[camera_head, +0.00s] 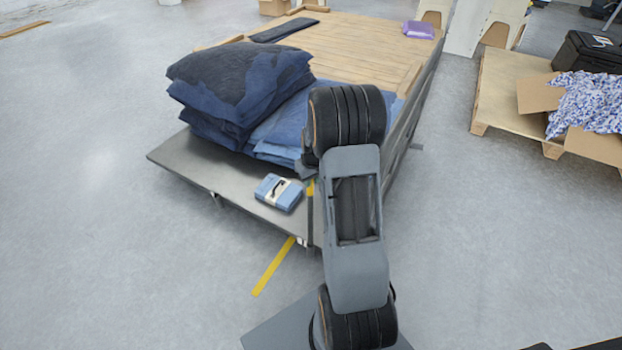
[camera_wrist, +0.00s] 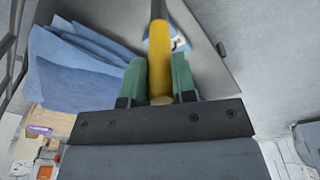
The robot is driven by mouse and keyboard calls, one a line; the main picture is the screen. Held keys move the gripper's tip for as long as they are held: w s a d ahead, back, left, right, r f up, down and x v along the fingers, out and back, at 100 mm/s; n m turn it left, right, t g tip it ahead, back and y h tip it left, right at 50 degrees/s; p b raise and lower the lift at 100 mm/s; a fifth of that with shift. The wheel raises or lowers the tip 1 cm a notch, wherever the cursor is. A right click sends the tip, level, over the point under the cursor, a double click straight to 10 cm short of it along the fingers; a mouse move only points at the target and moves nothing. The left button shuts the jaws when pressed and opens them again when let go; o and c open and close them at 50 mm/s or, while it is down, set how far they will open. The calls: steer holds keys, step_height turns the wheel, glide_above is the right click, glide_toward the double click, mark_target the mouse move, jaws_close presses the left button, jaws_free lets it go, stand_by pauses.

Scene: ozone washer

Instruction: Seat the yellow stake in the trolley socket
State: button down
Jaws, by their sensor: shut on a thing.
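My gripper (camera_wrist: 160,68) is shut on the yellow stake (camera_wrist: 160,45), with one green finger on each side of its yellow part. In the head view the stake (camera_head: 310,188) stands about upright below my wrist, and a dark shaft runs down from its yellow part. The shaft's lower end is at the near corner of the trolley (camera_head: 240,187). I cannot tell whether that end is in the socket, above it or beside it. The socket cannot be made out clearly. My arm hides most of the gripper in the head view.
A blue packet (camera_head: 279,192) lies on the trolley deck near the stake. Stacked dark and blue cloths (camera_head: 235,85) stand behind it. A pallet (camera_head: 508,95) with an open carton is at the right. A yellow strip (camera_head: 273,266) marks the floor. Floor at the left is clear.

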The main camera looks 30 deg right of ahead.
mark_target(311, 198)
steer(key=shift+f+b, duration=3.95)
steer(key=shift+f, duration=1.3)
steer(key=c, duration=0.8)
jaws_free()
steer(key=shift+c, duration=0.2)
step_height(311, 198, up, 14)
steer(key=s+p, duration=0.1)
steer(key=p, duration=0.2)
steer(key=shift+s, duration=0.35)
steer(key=shift+f, duration=0.1)
steer(key=s+a+r+p, duration=0.5)
steer(key=a+r+p, duration=0.1)
steer(key=r, duration=0.4)
steer(key=s+a+r+t+p, duration=0.1)
steer(key=s+a+r+p, duration=0.4)
steer(key=r, duration=0.5)
steer(key=s+a+r+t+p, duration=0.1)
steer(key=s+a+r+p, duration=0.4)
steer(key=a+r+p, duration=0.2)
step_height(311, 198, up, 3)
steer(key=shift+s+a+f+n+p, duration=0.1)
steer(key=shift+s+a+n+p, duration=0.2)
steer(key=shift+p, duration=0.45)
